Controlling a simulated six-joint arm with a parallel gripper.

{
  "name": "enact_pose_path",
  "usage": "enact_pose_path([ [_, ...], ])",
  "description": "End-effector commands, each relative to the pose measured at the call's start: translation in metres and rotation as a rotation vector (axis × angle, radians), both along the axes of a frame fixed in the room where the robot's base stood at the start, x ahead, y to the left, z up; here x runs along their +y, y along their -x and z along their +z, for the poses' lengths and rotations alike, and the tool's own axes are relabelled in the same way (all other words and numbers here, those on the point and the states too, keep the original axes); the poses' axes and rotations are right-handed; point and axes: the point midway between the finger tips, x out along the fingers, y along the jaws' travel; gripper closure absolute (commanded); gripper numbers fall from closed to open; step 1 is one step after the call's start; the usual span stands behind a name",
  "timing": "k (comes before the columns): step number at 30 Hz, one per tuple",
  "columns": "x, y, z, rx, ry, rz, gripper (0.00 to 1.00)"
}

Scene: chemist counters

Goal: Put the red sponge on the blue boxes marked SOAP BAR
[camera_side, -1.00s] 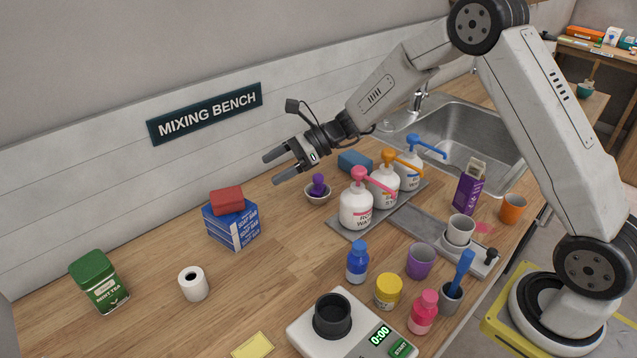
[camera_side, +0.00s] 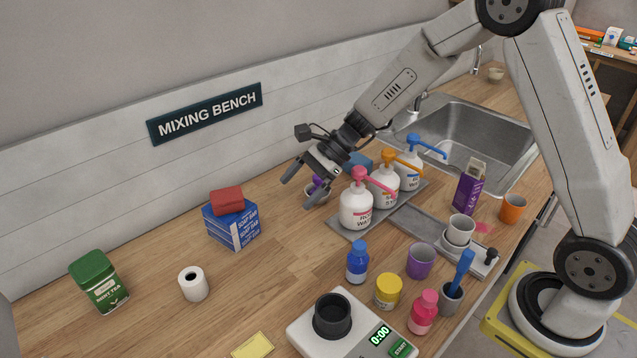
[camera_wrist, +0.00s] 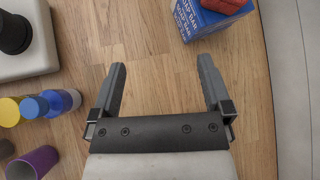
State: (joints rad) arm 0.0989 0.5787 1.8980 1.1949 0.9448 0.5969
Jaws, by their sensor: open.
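The red sponge (camera_side: 227,200) lies on top of the stacked blue SOAP BAR boxes (camera_side: 233,228), on the left half of the counter near the wall. In the wrist view the sponge (camera_wrist: 224,5) and the boxes (camera_wrist: 200,20) show at the top edge, partly cut off. My gripper (camera_side: 299,192) is open and empty. It is above the counter to the right of the boxes, apart from them, in front of the small bowl with the purple object (camera_side: 317,184).
White pump bottles (camera_side: 356,208) stand on a grey tray right of my gripper, with a blue sponge (camera_side: 362,160) behind. A scale (camera_side: 356,335), bottles and cups fill the front. Counter between boxes and pump bottles is clear.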

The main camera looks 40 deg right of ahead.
Motion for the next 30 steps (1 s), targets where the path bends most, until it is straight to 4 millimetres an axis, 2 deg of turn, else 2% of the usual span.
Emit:
enact_pose_path([
  [1,-0.002,0.014,-0.001,-0.026,0.067,0.058,0.0],
  [6,-0.018,0.059,-0.009,-0.127,0.302,0.286,0.0],
  [15,-0.053,0.125,-0.014,-0.333,0.66,0.735,0.0],
  [24,-0.08,0.169,-0.011,-0.556,0.921,1.187,0.0],
  [30,-0.087,0.181,-0.01,-0.643,0.998,1.356,0.0],
])
